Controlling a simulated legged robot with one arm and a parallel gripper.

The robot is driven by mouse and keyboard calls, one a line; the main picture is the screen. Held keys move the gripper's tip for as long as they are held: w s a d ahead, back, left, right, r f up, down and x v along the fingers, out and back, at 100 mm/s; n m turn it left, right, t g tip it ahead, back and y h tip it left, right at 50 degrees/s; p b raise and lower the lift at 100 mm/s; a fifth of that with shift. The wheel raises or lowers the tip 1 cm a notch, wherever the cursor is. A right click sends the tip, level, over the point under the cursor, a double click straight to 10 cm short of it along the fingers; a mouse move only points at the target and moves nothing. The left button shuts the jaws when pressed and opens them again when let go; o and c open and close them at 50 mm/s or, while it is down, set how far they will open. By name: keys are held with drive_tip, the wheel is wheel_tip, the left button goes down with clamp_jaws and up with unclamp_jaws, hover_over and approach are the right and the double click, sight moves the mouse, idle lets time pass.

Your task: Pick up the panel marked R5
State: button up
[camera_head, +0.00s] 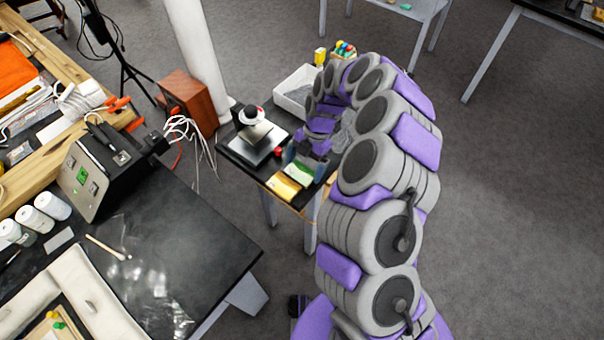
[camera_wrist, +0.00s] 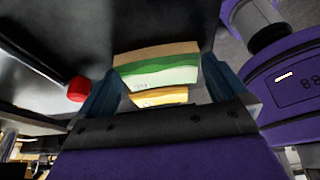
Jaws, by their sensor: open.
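A green, white and tan panel (camera_wrist: 160,68) lies on a small black-topped table (camera_head: 236,153). It also shows in the head view (camera_head: 301,173). A yellow panel (camera_head: 283,187) lies beside it near the table's front edge, and shows beyond it in the wrist view (camera_wrist: 158,98). Small dark marks on both are too small to read, so I cannot tell which is R5. My gripper (camera_wrist: 160,80) is open and empty. Its blue fingers frame the green panel from left and right in the wrist view; whether they touch it cannot be told.
A red knob (camera_wrist: 77,89) is close to my left finger. A white bin (camera_head: 297,88) stands behind. A large black bench (camera_head: 180,240) is at the left; open floor lies right.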

drive_tip(key=shift+s+a+f, duration=0.15)
drive_tip(key=shift+a+f, duration=0.15)
drive_tip(key=shift+a, duration=0.05)
drive_tip(key=c, duration=0.7)
drive_tip(key=shift+d, duration=0.1)
